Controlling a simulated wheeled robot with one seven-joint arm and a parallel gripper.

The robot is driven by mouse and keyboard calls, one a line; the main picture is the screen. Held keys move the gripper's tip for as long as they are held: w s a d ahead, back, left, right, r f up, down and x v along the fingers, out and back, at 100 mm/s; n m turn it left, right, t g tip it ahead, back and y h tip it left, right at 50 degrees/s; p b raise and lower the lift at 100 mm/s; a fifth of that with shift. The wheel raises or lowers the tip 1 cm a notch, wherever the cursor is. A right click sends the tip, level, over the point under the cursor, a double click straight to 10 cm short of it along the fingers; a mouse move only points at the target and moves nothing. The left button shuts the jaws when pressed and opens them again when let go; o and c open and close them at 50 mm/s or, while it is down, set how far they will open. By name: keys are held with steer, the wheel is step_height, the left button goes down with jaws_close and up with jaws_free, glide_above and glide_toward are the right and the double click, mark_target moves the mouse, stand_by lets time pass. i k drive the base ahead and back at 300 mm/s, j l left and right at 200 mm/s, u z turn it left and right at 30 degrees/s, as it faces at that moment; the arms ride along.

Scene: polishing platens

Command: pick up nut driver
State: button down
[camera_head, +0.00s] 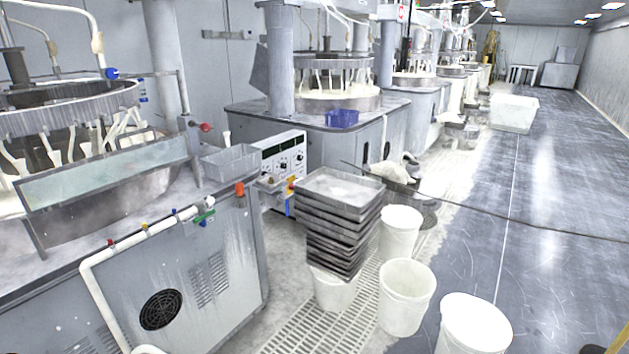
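I cannot make out a nut driver for certain in the head view. A small orange piece (240,189) shows at the corner of the near grey machine cabinet, but what it is I cannot tell. Small coloured pieces (291,184) show by the control panel behind the tray stack, too small to identify. My gripper is not in view, so its state does not show.
A stack of grey trays (340,192) stands on a white bucket (334,290) beside the near machine (190,275). More white buckets (406,297) stand to its right. A dark cable (520,220) crosses the aisle. The grey floor (560,190) at right is mostly open.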

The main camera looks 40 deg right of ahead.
mark_target(238, 187)
steer(key=z, duration=0.45)
steer(key=i+l+u, duration=0.15)
steer(key=i+l, duration=0.25)
steer(key=i, duration=0.15)
steer(key=i+l+u, duration=0.2)
steer(key=i+l, duration=0.2)
steer(key=i+l+u, duration=0.15)
steer(key=i+l, duration=0.4)
steer(key=i+l+u, duration=0.15)
steer(key=i+l, duration=0.35)
steer(key=i+l+u, duration=0.15)
steer(key=i+l, duration=0.25)
steer(key=l, duration=0.3)
